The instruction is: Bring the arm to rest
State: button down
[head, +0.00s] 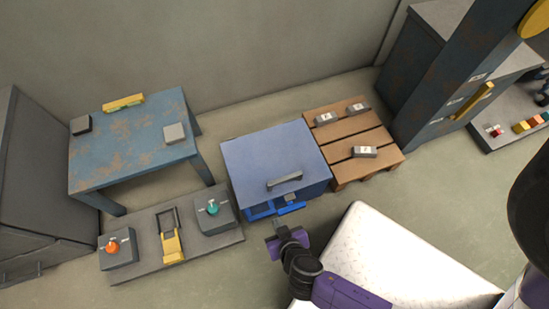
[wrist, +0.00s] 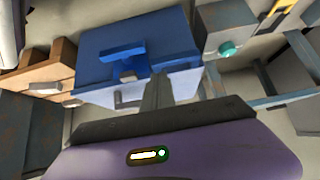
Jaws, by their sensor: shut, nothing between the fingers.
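My arm, purple and black, reaches in from the bottom of the head view. My gripper (head: 278,232) is at its end, just in front of a blue box (head: 268,152). In the wrist view the grey fingers of my gripper (wrist: 157,88) are together with nothing between them. The blue box (wrist: 115,42) lies beyond the fingertips in that view. It has a dark bar handle on its top and a bright blue front with a small handle. Whether the fingers touch the box is hard to tell.
A wooden pallet (head: 368,141) with several small labelled blocks stands right of the box. Left are a worn blue table (head: 135,135) and a low grey platform (head: 190,253) with an orange knob (head: 112,247), a teal knob (head: 213,208) and a yellow lever (head: 171,244).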

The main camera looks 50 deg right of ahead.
jog(key=s+a+r, duration=0.1)
jog(key=s+a, duration=0.2)
jog(key=s, duration=0.2)
jog(key=shift+a+r, duration=0.25)
jog(key=shift+r, duration=0.1)
jog(key=w+a+r+n+t+y, duration=0.2)
jog(key=w+r+n+t+y, duration=0.15)
jog(key=r, duration=0.65)
jog(key=s+d+r+n+t+y, duration=0.1)
jog(key=s+d+r+n+t, duration=0.15)
jog(key=r, duration=0.95)
jog(key=s+d+r+n+t, duration=0.15)
jog(key=s+d+r, duration=0.25)
jog(key=r, duration=0.8)
notch_tip(320, 180, up, 24)
jog(key=p, duration=2.5)
jog(key=shift+d+r+m, duration=0.25)
jog(key=shift+d+m, duration=0.05)
jog(key=shift+m, duration=0.05)
